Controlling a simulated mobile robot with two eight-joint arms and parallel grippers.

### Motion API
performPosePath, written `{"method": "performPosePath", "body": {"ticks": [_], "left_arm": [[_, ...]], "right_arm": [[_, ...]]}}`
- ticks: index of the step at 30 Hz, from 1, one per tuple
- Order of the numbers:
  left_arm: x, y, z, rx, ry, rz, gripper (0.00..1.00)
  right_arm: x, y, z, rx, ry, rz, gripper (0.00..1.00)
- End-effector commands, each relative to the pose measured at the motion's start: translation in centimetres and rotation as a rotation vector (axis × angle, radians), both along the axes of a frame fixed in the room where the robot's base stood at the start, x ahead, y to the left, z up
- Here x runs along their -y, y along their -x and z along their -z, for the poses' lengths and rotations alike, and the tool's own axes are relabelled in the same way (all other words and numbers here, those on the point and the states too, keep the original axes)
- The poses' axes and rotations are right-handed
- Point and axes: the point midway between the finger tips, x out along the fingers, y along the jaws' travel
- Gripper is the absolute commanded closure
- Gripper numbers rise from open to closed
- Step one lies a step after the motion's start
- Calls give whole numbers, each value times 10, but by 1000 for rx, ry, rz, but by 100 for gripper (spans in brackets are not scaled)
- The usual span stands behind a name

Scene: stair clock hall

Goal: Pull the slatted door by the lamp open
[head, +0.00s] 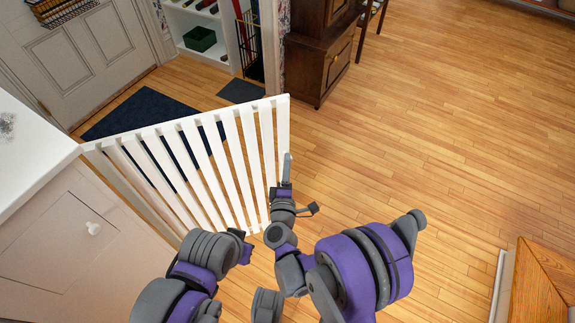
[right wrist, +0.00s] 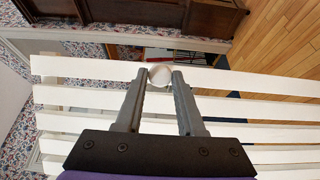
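The slatted door (head: 205,160) is a low white gate of upright slats. It runs from the white cabinet at the left to a free end over the open wood floor. My right gripper (head: 287,165) is at that free end. In the right wrist view, the slats (right wrist: 90,70) lie across the picture, and a round white knob (right wrist: 160,74) sits between my right fingertips (right wrist: 164,76), which appear to touch it on both sides. My left arm is folded at the lower left of the head view, and its gripper does not show. No lamp is visible.
A white cabinet (head: 60,240) with a small knob stands at the left. Behind the gate are dark mats (head: 145,112), a panelled door (head: 75,45) and a shelf. A dark wood cabinet (head: 318,50) stands beyond. Wood floor (head: 430,120) is clear to the right; a wooden step (head: 540,285) is at lower right.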

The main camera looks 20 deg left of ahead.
Motion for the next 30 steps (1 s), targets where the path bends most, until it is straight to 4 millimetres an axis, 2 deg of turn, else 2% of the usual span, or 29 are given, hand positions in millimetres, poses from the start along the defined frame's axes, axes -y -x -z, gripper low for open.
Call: {"method": "performPosePath", "body": {"ticks": [1, 4, 12, 16, 20, 24, 28, 30], "left_arm": [[0, 0, 0, 0, 0, 0, 100], [0, 0, 0, 0, 0, 0, 100], [0, 0, 0, 0, 0, 0, 100], [0, 0, -1, 0, 0, 0, 100], [0, 0, -2, 1, 0, 0, 100], [0, 1, -4, 1, 0, 0, 100], [0, -1, 5, -2, 0, 0, 100], [0, -3, 19, -5, 0, 0, 100]], "right_arm": [[-1, 0, 0, 0, 0, -1, 52], [0, 0, 0, 0, 0, -1, 34], [0, 0, 0, 0, 0, 0, 34], [1, 7, 0, 0, 0, -1, 34], [5, 27, -1, 0, 0, -3, 34], [12, 57, -1, 0, 0, -4, 34], [18, 84, 2, -1, -1, -4, 34], [19, 90, 5, -1, -1, -3, 34]]}}
